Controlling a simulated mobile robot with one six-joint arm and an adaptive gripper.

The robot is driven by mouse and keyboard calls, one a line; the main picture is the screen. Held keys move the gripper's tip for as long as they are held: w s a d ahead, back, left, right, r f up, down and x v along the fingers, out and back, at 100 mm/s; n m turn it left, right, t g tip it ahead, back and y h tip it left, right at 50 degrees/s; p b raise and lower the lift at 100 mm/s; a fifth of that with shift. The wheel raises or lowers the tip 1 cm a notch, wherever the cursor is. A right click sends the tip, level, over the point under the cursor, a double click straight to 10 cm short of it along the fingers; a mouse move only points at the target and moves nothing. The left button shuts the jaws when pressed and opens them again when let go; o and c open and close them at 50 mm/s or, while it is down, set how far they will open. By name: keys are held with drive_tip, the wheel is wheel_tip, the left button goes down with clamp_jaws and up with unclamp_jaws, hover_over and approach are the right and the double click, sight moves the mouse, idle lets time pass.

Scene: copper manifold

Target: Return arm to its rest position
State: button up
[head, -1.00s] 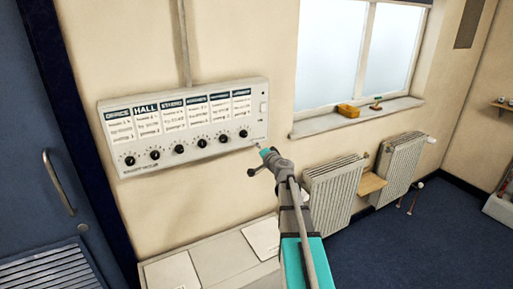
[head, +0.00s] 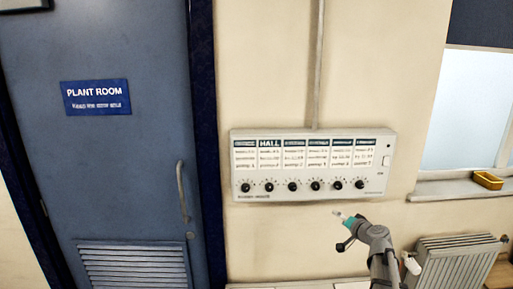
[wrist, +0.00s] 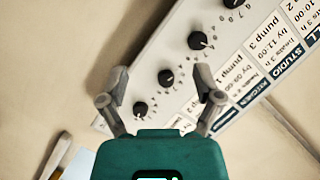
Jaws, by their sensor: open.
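My gripper (head: 341,217) is in front of the wall just below the control panel (head: 340,150), with my grey arm reaching up from the lower right. In the wrist view my gripper (wrist: 160,88) has its two fingers spread apart with nothing between them. The panel (wrist: 222,60) fills the upper right there, tilted, with several black knobs and paper labels. One black knob (wrist: 140,109) shows between the fingers. I cannot tell the distance from fingers to panel. My wrist housing hides the lower middle of that view.
A blue plant room door (head: 110,160) with a handle is at left. A radiator (head: 452,268) stands at lower right, below a window sill (head: 440,188) holding a yellow box (head: 488,180). A pale surface (head: 345,285) lies beneath the panel.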

drive_tip(key=s+a+f+n+g, duration=0.5)
drive_tip(key=s+a+f+g, duration=0.4)
drive_tip(key=s+a, duration=0.45)
drive_tip(key=s+f+n+g+h, duration=0.1)
drive_tip(key=s+f+g+h, duration=0.4)
drive_tip(key=s, duration=0.8)
drive_tip(key=shift+a, duration=0.3)
drive_tip(key=shift+w, duration=0.1)
idle(0.4)
